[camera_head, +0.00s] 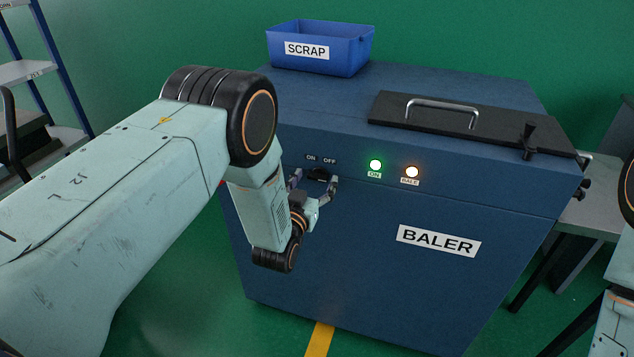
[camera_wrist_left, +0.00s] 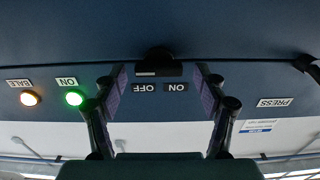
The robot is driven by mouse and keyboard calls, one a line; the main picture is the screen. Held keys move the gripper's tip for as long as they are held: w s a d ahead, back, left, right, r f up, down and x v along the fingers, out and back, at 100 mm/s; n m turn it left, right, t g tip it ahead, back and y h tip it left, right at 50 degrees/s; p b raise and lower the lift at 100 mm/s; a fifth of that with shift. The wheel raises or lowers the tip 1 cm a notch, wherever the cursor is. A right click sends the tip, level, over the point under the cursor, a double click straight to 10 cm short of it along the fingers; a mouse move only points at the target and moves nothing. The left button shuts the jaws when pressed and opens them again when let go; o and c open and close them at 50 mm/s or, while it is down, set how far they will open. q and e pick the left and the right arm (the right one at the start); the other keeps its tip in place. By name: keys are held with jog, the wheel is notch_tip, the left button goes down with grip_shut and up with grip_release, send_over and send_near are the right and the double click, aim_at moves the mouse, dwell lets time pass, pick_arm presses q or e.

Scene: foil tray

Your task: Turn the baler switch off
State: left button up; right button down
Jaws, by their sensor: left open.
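The blue baler (camera_head: 350,250) stands in front of me. Its dark switch (camera_head: 320,174) sits on the front under the ON and OFF labels. My left gripper (camera_head: 316,179) is open at the panel, with one finger on each side of the switch. The switch also shows between the fingers in the left wrist view (camera_wrist_left: 157,64), which is upside down. Contact and the way the knob points are too small to tell. The green ON light (camera_head: 375,165) is lit. The BALE light (camera_head: 412,172) glows orange-white. My right gripper is out of view.
A blue SCRAP bin (camera_head: 348,62) stands on top of the baler at the back. A black lid (camera_head: 465,120) with a metal handle lies on top at the right. Shelves (camera_head: 30,72) stand at the left and a grey table (camera_head: 592,215) at the right.

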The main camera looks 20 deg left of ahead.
pick_arm(q)
jog(key=shift+w+a, duration=0.1)
jog(key=shift+w, duration=0.15)
jog(key=shift+d+r, duration=0.1)
jog(key=shift+d, duration=0.2)
jog(key=shift+c, duration=0.4)
jog(key=shift+a, duration=0.2)
jog(key=c, duration=1.1)
